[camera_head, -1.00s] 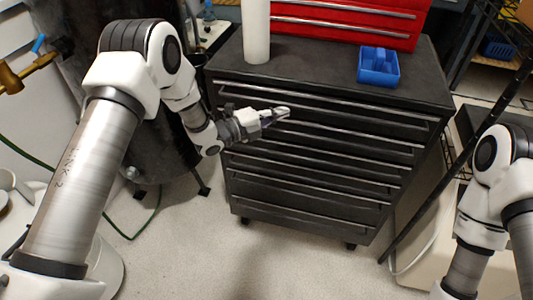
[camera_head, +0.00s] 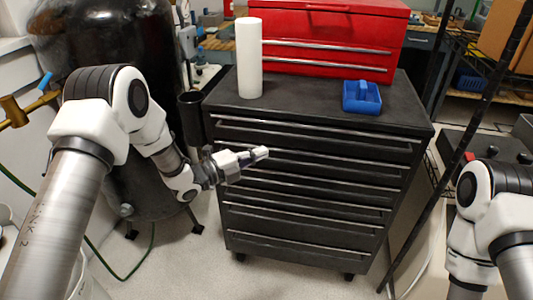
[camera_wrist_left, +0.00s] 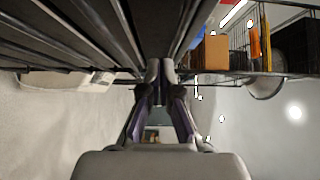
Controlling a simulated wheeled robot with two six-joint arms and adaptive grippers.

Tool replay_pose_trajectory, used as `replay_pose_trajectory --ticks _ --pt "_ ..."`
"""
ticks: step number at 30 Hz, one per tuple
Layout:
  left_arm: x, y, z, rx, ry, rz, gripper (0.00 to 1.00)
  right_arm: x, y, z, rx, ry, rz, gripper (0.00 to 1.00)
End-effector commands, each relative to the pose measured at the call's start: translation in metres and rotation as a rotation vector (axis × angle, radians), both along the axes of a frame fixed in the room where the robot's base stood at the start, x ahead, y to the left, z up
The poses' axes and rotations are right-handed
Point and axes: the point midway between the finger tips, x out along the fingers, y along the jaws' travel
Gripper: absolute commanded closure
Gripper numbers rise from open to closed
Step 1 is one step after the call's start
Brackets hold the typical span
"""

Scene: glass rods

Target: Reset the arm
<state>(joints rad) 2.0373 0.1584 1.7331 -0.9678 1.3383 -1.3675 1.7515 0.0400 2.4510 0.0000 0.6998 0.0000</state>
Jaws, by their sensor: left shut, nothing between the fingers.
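My left arm comes in from the left in the head view. Its gripper (camera_head: 262,153) is shut and empty, held in front of the upper drawers of the black tool cabinet (camera_head: 310,212). In the left wrist view the two fingers (camera_wrist_left: 160,68) meet at their tips with nothing between them. My right arm shows at the lower right of the head view, but its gripper is out of the picture.
A white cylinder (camera_head: 249,58), a blue caddy (camera_head: 362,97) and a red toolbox (camera_head: 330,38) stand on the cabinet top. A dark tank (camera_head: 90,38) is behind my left arm. A black shelf post stands right of the cabinet. Floor in front is clear.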

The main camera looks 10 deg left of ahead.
Motion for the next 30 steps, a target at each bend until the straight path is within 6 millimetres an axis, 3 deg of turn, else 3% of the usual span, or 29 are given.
replay_pose_trajectory --ticks 6,10,15,17,19,21,23,24,26,27,30 --pt "-0.033 0.034 -0.002 -0.003 0.004 0.002 1.0 0.0 0.0 -0.002 0.0 0.0 0.0 0.6" --pt "-0.044 0.043 -0.002 -0.001 0.004 0.0 1.0 0.0 0.0 -0.002 0.0 0.0 0.0 0.6" --pt "-0.048 0.044 -0.003 0.002 0.013 -0.004 1.0 0.0 0.0 0.003 0.0 0.0 0.0 0.6" --pt "-0.054 0.038 -0.007 0.008 0.044 -0.017 1.0 0.0 0.0 0.017 0.0 0.001 0.0 0.6" --pt "-0.074 0.019 -0.023 0.018 0.131 -0.045 1.0 -0.001 0.0 0.038 0.0 0.0 0.0 0.6" --pt "-0.109 0.004 -0.056 0.022 0.327 0.002 1.0 -0.001 0.0 0.061 0.0 0.0 0.0 0.6" --pt "-0.147 0.003 -0.094 -0.005 0.595 0.113 1.0 -0.001 0.0 0.077 0.0 -0.001 0.0 0.6" --pt "-0.176 0.006 -0.119 -0.037 0.789 0.212 1.0 -0.001 0.0 0.084 0.0 -0.001 0.0 0.6" --pt "-0.223 0.017 -0.148 -0.091 1.068 0.394 1.0 -0.001 0.0 0.092 0.0 0.0 0.0 0.6" --pt "-0.256 0.027 -0.163 -0.135 1.237 0.536 1.0 -0.001 0.0 0.096 0.0 0.0 0.0 0.6" --pt "-0.337 0.057 -0.185 -0.281 1.583 0.977 1.0 -0.001 0.0 0.1 0.0 0.0 0.0 0.6"
